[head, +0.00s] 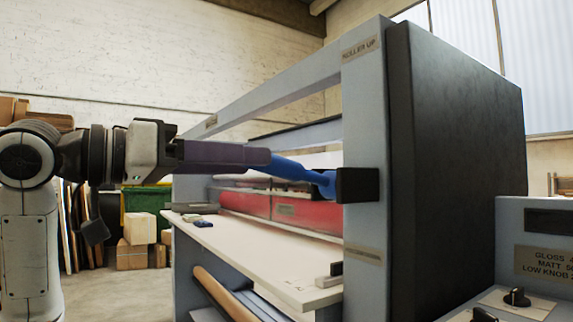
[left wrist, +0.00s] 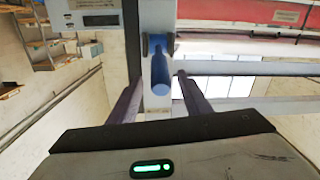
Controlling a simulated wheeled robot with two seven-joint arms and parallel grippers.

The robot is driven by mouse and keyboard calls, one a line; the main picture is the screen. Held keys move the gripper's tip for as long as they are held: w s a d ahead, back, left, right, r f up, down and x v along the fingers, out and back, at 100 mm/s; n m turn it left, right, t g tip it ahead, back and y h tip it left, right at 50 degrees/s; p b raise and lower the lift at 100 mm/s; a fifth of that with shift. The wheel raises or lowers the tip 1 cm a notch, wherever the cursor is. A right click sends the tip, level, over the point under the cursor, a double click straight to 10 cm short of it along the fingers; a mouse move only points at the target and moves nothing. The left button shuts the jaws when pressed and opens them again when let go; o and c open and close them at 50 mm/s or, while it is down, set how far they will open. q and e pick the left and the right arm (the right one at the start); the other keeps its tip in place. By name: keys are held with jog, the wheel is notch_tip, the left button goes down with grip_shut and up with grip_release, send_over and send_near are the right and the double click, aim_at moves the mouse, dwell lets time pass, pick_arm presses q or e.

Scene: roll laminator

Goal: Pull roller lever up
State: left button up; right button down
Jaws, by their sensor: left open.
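The blue roller lever (head: 305,173) sticks out from a black block (head: 357,185) on the laminator's grey front post. It points left, toward my left gripper (head: 268,158), and tilts slightly up at its free end. My left gripper is open, with its dark fingers level with the lever's end. In the left wrist view the lever (left wrist: 160,72) shows in the gap between the two fingertips (left wrist: 160,79), with space visible on both sides. Whether the fingers touch the lever is not clear. My right gripper is not in view.
A "ROLLER UP" label (head: 360,47) is high on the post, and another label (head: 363,255) is below the lever. A red roller (head: 285,209) and white table (head: 250,245) lie behind the lever. A control panel (head: 535,260) is at lower right. Cardboard boxes (head: 140,228) stand at left.

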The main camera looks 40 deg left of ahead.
aim_at(287, 163)
pick_arm(q)
jog(key=x, duration=0.8)
jog(key=shift+w+d, duration=0.15)
jog(key=shift+w, duration=0.1)
grip_shut()
